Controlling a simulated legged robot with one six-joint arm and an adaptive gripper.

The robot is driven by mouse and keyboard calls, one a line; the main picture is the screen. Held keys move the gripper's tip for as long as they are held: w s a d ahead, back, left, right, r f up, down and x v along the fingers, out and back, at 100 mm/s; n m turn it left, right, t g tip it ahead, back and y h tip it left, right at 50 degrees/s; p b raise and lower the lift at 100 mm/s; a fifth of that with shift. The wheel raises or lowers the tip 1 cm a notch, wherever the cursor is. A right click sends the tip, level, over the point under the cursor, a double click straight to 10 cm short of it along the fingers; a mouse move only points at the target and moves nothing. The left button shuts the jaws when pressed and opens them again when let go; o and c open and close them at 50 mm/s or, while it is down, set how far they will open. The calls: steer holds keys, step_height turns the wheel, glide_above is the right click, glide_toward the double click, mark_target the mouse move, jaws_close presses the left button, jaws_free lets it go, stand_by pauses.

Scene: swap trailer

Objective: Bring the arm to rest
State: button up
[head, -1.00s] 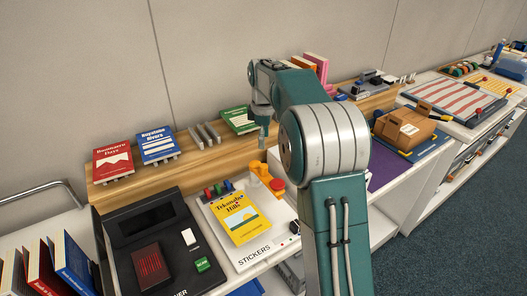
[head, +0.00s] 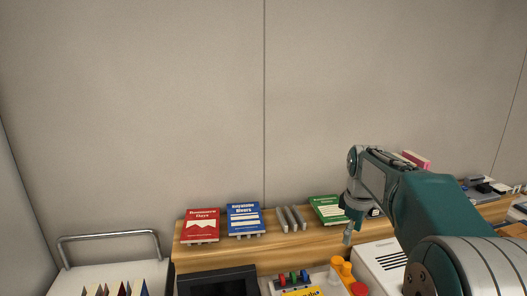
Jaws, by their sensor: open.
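My arm comes in from the lower right of the head view, bent at the elbow, with its forearm reaching up and left. My gripper (head: 347,236) hangs down at the end of the arm, in front of the wooden shelf (head: 265,256) and just beside the green book (head: 324,208). It is open, and nothing shows between its fingers. It is small in the view, and I cannot tell whether it touches anything.
A red book (head: 202,226) and a blue book (head: 245,219) stand on the shelf, left of an empty grey stand (head: 291,219). A dark scanner (head: 217,283) and an orange dispenser (head: 340,269) sit below. A metal rail (head: 108,236) is at left. The wall above is clear.

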steer(key=s+a+m+t, duration=0.2)
steer(key=s+a+m, duration=0.1)
steer(key=s, duration=1.1)
steer(key=s+a+f+m+t, duration=0.1)
steer(key=s+a+m, duration=0.3)
steer(key=s, duration=1)
steer(key=shift+a+f+m+t, duration=0.2)
steer(key=shift+m+t, duration=0.6)
steer(key=shift+m, duration=0.3)
steer(key=shift+w, duration=0.1)
